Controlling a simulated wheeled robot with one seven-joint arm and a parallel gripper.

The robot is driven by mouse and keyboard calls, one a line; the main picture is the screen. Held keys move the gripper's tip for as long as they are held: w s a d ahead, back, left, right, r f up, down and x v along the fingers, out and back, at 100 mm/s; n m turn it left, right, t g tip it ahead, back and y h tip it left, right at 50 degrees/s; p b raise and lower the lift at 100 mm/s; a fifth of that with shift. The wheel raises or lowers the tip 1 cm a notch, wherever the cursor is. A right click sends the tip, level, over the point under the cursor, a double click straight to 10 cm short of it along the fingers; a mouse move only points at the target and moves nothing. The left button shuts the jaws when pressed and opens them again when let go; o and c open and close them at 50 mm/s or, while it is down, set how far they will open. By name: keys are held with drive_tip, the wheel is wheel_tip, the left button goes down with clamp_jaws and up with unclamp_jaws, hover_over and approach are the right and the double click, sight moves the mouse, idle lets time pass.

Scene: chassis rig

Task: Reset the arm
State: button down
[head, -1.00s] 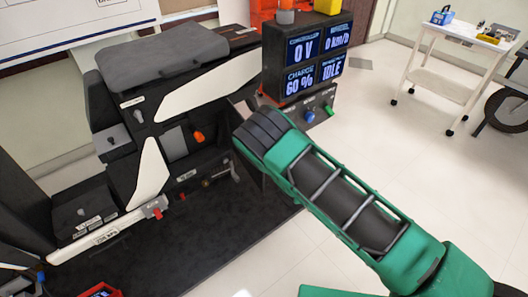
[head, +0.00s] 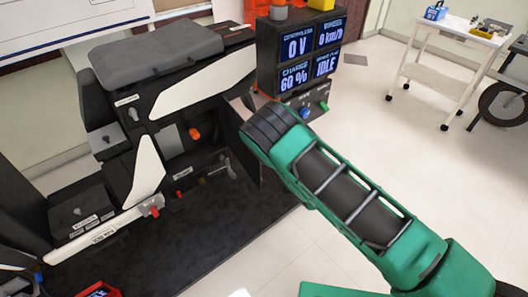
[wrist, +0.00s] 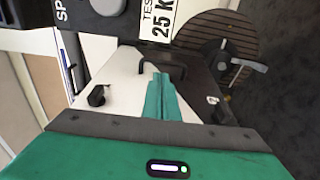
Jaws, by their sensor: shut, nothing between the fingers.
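My green arm (head: 350,205) reaches from the lower right of the head view up to the black rig (head: 215,60). My gripper is hidden there, beyond the end of the arm. In the wrist view my gripper (wrist: 160,82) has its teal fingers together with nothing between them. The fingertips show in front of a white panel (wrist: 110,68) with a dark handle (wrist: 178,70) close to the tips. I cannot tell whether they touch.
A display box (head: 312,55) reading 0 V, 60 % and IDLE stands just behind the arm. A white cart (head: 455,50) stands at the upper right, with open floor before it. The wrist view shows a slotted round disc (wrist: 215,35) and a 25 K label (wrist: 160,20).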

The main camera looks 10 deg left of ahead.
drive_tip(key=w+d+r+m+t+h, duration=0.1)
drive_tip(key=w+d+r+m+h, duration=0.3)
drive_tip(key=d, duration=0.4)
drive_tip(key=w+d+r+m+t+h, duration=0.25)
drive_tip(key=w+d+m, duration=0.2)
drive_tip(key=d, duration=0.25)
drive_tip(key=w+d+r+m+t+h, duration=0.1)
drive_tip(key=w+d+r+m+h, duration=0.3)
drive_tip(key=d, duration=0.4)
drive_tip(key=s+d+r+m+g+h, duration=0.25)
drive_tip(key=d+r+m+h, duration=0.2)
drive_tip(key=d, duration=0.65)
drive_tip(key=s+d+r+m+g+h, duration=0.25)
drive_tip(key=d+r+m, duration=0.2)
drive_tip(key=d, duration=0.65)
drive_tip(key=s+d+r+m+g, duration=0.25)
drive_tip(key=s+d+m, duration=0.2)
drive_tip(key=s, duration=0.45)
drive_tip(key=s+d+r+m+g, duration=0.25)
drive_tip(key=s+d, duration=0.35)
drive_tip(key=s, duration=0.4)
drive_tip(key=s+a+r+m+g+y, duration=0.1)
drive_tip(key=s+r+m+g, duration=0.1)
drive_tip(key=s, duration=1.1)
drive_tip(key=s+a+r+m+g+y, duration=0.2)
drive_tip(key=s+r+m+g, duration=0.1)
drive_tip(key=s, duration=1.1)
drive_tip(key=shift+s+a+m, duration=0.15)
drive_tip(key=shift+a+m, duration=0.05)
drive_tip(key=shift+m, duration=0.55)
